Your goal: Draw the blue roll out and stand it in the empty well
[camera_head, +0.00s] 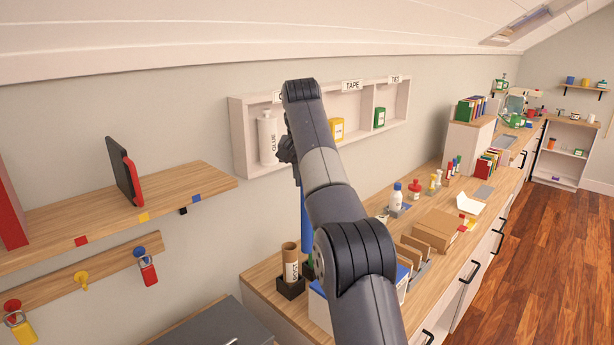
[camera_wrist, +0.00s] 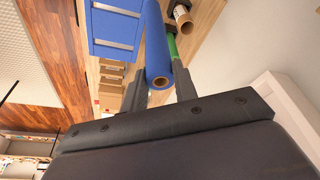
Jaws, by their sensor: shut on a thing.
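My gripper (camera_head: 287,150) is shut on the blue roll (camera_head: 306,222) near its upper end. The roll hangs roughly upright below the gripper and is partly covered by my arm in the head view. In the wrist view the blue roll (camera_wrist: 157,42) sits between the two fingers (camera_wrist: 160,84), its hollow end facing the camera. A brown cardboard roll (camera_head: 290,262) stands in a black holder (camera_head: 291,288) on the counter. Something green (camera_head: 308,269) shows close beside it, near the blue roll's lower end. I cannot tell whether that end is clear of the holder. No empty well is clearly visible.
A white wall cubby (camera_head: 240,140) with a glue bottle (camera_head: 267,138) is near my gripper. A blue box (camera_head: 318,308) and card dividers (camera_head: 415,255) stand on the counter, right of the holder. A wooden shelf (camera_head: 190,186) juts out at left.

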